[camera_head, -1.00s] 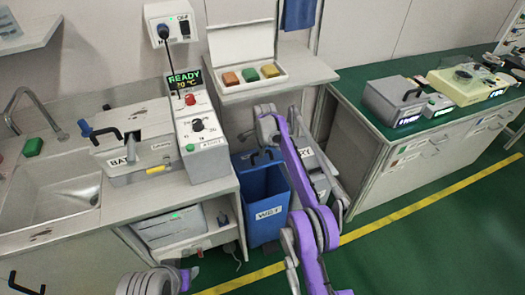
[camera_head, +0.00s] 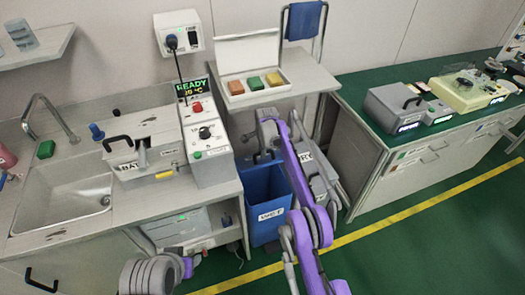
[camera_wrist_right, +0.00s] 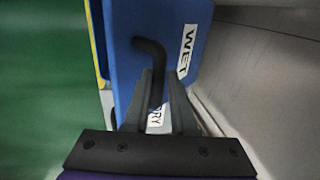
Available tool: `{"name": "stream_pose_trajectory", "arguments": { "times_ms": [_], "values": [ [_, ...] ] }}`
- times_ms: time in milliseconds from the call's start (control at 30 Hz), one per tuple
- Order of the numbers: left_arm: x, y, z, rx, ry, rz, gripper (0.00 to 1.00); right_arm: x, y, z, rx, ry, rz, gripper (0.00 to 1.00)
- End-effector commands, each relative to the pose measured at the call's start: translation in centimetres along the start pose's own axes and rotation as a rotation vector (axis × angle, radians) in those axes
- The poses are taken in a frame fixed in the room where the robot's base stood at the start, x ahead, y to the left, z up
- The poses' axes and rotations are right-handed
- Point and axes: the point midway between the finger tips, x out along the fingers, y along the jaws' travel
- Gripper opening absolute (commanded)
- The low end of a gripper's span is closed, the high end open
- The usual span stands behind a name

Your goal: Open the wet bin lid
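The blue wet bin (camera_head: 262,192) stands under the counter gap in the head view, with a white WET label on its front. Its top is partly hidden by my right arm. In the right wrist view a blue panel (camera_wrist_right: 204,18) with a WET label carries a bent black handle (camera_wrist_right: 150,50). My right gripper (camera_wrist_right: 161,78) has its two fingers on either side of this handle and looks closed on it. In the head view the right gripper (camera_head: 266,152) is at the bin's top. How far the lid is raised cannot be told. My left gripper is out of view.
A grey bin marked DRY (camera_head: 318,180) stands just right of the wet bin, partly behind my arm. A counter with a sink (camera_head: 75,208) and bath unit (camera_head: 135,155) is at left. A green-topped bench (camera_head: 365,140) is at right. Green floor in front is clear.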

Motion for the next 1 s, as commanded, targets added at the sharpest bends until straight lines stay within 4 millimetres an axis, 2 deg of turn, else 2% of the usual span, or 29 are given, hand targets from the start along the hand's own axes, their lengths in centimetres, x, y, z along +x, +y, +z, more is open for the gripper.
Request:
{"name": "stream_pose_trajectory", "arguments": {
  "times_ms": [33,100,133,367,533,667,800,1000],
  "values": [
    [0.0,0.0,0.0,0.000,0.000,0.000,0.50,0.1,0.0,0.1,-0.001,-0.001,0.000,0.34],
    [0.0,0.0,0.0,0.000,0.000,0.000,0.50,0.0,0.0,0.1,-0.001,0.000,0.001,0.47],
    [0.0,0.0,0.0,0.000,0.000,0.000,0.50,0.0,0.0,0.1,-0.001,0.000,0.002,0.49],
    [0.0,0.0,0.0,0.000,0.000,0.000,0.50,-0.2,0.1,0.0,0.000,0.000,0.004,0.49],
    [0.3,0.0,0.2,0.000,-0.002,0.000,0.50,-1.2,0.1,0.0,0.000,0.000,0.005,0.49],
    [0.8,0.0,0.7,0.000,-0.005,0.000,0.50,-3.1,0.1,0.0,0.000,0.000,0.005,0.49],
    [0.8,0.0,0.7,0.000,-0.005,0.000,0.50,-6.3,0.0,0.0,-0.001,0.000,0.004,0.49],
    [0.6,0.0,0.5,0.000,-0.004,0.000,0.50,-9.6,-0.1,0.1,-0.001,0.000,0.003,0.49]
  ]
}}
